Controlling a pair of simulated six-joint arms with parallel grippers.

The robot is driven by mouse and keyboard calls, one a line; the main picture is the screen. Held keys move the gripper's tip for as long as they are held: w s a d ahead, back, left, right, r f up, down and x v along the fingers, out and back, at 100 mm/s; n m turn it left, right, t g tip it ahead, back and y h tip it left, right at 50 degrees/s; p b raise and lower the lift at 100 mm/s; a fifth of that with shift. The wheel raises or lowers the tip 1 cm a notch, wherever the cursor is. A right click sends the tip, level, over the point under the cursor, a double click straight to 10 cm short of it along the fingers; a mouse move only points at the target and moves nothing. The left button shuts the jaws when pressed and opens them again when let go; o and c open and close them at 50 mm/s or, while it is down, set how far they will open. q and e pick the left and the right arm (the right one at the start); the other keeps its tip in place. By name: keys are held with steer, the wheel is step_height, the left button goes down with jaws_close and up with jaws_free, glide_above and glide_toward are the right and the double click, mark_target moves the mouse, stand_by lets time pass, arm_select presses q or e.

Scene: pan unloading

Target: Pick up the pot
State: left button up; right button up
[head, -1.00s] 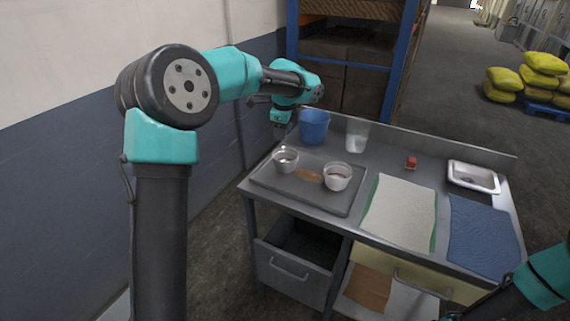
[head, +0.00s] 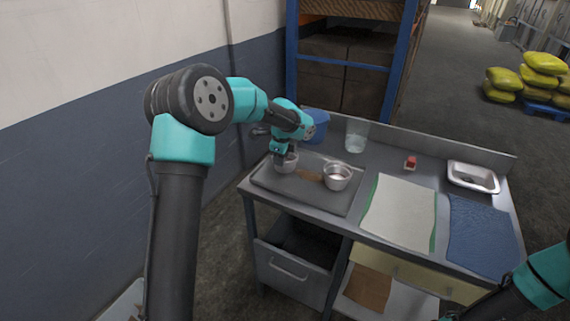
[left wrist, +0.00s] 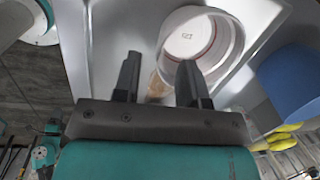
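The right pot (head: 337,176) stands apart from the gripper. In the left wrist view, my left gripper (left wrist: 159,80) has its two dark fingers well apart. A white pot (left wrist: 185,38) shows there with its inside visible. The right finger overlaps its near rim; I cannot tell whether it touches. My right gripper is outside the picture.
A blue bucket (head: 318,124) and a clear container (head: 356,136) stand behind the tray. A brown patch (head: 309,175) lies between the pots.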

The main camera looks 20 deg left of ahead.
mark_target(281, 172)
arm_select(q)
steer(key=shift+w+a+f, duration=0.1)
steer(key=shift+w+f, duration=0.05)
steer(key=shift+f, duration=0.7)
steer(key=shift+w+a+f, duration=0.15)
steer(key=shift+f, duration=0.7)
steer(key=shift+w+a+f, duration=0.1)
steer(key=shift+w+f, duration=0.05)
steer(key=shift+f, duration=0.7)
jaws_close()
